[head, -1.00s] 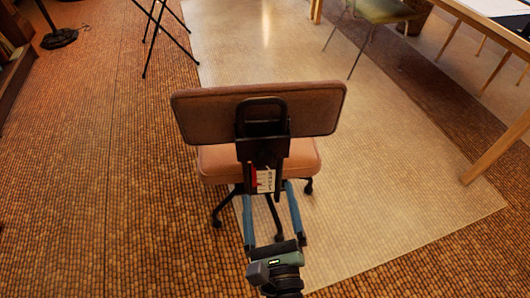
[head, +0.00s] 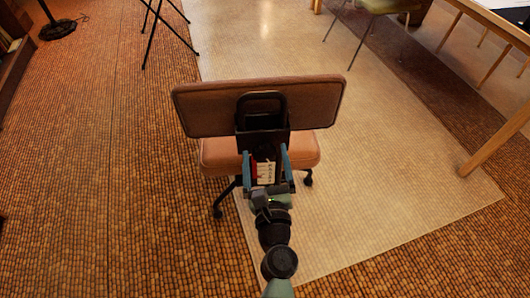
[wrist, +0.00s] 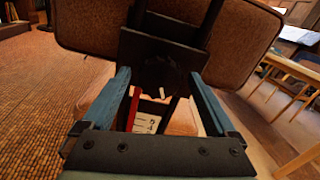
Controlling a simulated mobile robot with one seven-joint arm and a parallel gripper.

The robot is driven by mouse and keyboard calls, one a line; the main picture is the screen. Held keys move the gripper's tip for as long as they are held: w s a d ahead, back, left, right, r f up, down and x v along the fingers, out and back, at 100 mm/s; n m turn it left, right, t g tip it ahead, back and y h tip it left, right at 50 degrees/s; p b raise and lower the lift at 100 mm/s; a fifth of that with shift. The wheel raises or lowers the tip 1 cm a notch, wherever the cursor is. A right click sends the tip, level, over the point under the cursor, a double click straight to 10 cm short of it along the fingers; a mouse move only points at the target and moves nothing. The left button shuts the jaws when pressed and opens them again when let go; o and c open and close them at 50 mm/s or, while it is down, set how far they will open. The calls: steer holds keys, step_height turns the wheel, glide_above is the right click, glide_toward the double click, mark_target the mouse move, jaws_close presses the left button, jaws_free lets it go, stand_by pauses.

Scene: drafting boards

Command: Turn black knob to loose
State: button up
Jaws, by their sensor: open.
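The black knob (wrist: 160,76) is a dark round shape with a small white mark on the black bracket (wrist: 150,48) behind the chair's backrest. It is hard to make out against the dark bracket. In the head view I cannot make it out clearly. My gripper (wrist: 159,75) is open, one blue finger on each side of the knob in the wrist view; I cannot tell whether they touch it. In the head view my gripper (head: 264,153) reaches up to the bracket. A white and red label (head: 265,172) shows between the fingers, and in the wrist view (wrist: 144,117).
The chair has a brown backrest (head: 205,105), a pinkish seat (head: 218,155) and dark legs on casters. It stands on a pale floor mat (head: 400,190). A wooden table (head: 492,145) is at right, a black stand (head: 152,30) behind.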

steer(key=shift+w, duration=0.5)
steer(key=c, duration=1.4)
